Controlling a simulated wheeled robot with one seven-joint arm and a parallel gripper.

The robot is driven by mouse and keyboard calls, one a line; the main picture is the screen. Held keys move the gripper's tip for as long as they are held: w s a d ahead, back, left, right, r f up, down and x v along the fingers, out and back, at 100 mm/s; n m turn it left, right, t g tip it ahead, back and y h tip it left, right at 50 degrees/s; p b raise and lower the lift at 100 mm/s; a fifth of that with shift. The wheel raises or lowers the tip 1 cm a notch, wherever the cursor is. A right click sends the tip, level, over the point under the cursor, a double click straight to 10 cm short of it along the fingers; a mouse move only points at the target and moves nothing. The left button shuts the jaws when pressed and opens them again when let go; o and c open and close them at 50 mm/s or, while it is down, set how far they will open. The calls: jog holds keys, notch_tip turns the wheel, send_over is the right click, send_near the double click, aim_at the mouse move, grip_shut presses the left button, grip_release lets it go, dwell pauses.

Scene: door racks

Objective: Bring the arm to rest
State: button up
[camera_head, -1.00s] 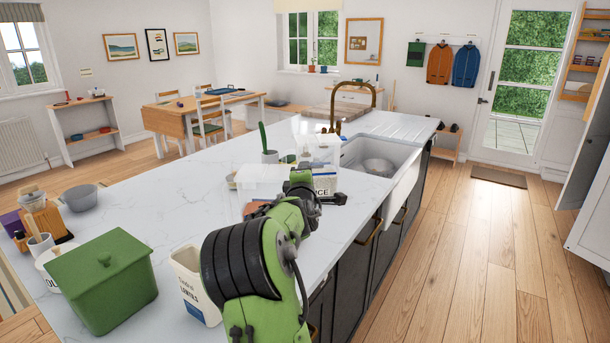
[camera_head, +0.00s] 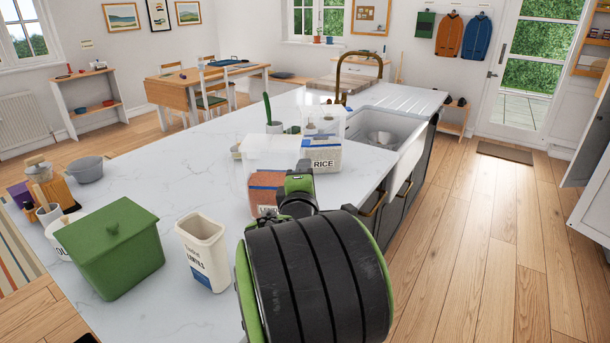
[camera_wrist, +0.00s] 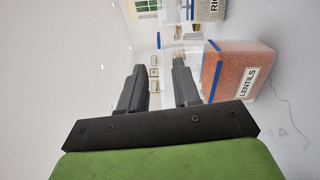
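My gripper (camera_wrist: 160,82) shows in the wrist view with its two dark fingers apart and nothing between them. In the head view my arm reaches up from the bottom, its black-ribbed green link large in front, and it hides the fingers. The gripper is above the counter, beside a clear container of orange lentils (camera_wrist: 237,75). That container also shows in the head view (camera_head: 263,195), partly behind my arm. I cannot tell how wide the gap to it is.
A rice container (camera_head: 322,155) stands just beyond on the white counter (camera_head: 170,165). A white open canister (camera_head: 203,250) and a green lidded bin (camera_head: 112,248) stand to the left of my arm. The sink (camera_head: 385,138) is further back. The wooden floor at right is clear.

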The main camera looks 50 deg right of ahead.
dwell(0.4)
jog(key=a+f+m+y+p, duration=0.2)
jog(key=a+m+y+p, duration=0.3)
jog(key=a+y, duration=0.7)
jog(key=s+a+m+g+y+p, duration=0.1)
jog(key=s+a+g, duration=0.1)
jog(key=s+a, duration=0.5)
jog(key=s+a+m+g+y+p, duration=0.1)
jog(key=s+a, duration=0.6)
jog(key=a, duration=0.7)
jog(key=shift+a+f+m+g+y+p, duration=0.15)
jog(key=shift+a+m+g+y+p, duration=0.15)
jog(key=shift+m+g+y, duration=0.3)
